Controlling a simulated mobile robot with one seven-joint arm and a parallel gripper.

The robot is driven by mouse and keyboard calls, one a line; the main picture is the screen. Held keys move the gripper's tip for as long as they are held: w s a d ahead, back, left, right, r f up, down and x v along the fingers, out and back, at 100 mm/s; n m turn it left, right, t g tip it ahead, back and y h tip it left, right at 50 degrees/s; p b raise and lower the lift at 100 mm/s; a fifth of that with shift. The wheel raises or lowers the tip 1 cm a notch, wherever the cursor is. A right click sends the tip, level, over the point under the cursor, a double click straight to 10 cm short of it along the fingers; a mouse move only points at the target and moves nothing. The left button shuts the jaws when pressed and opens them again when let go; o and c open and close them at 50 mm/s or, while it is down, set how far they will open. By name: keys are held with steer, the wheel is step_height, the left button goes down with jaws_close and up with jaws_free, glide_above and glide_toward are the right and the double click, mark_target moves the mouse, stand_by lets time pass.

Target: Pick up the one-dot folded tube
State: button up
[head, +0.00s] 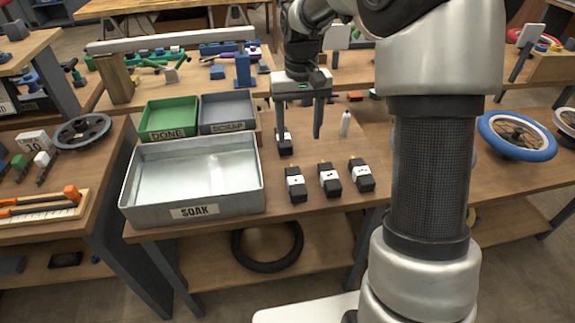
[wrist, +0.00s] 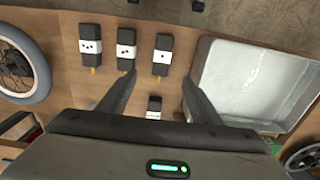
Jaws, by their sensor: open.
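The SOAK tray (head: 192,212) is left of the row, with the green DONE bin (head: 168,118) and grey SCRAP bin (head: 228,114) behind it. A small white bottle (head: 345,124) stands right of my gripper. A blue-rimmed wheel (head: 517,136) is at the right.

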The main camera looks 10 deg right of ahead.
steer(key=b, duration=0.3)
glide_above(296, 180)
steer(key=f, duration=1.2)
steer(key=shift+w+d+f, duration=0.2)
steer(key=shift+w+f, duration=0.05)
steer(key=shift+w, duration=0.05)
steer(key=f, duration=0.1)
steer(key=f+b, duration=0.1)
steer(key=f, duration=0.1)
steer(key=f+b, duration=0.1)
steer(key=f, duration=0.1)
steer(key=shift+s+a+f, duration=0.15)
steer(key=shift+s+a, duration=0.1)
steer(key=c, duration=1.2)
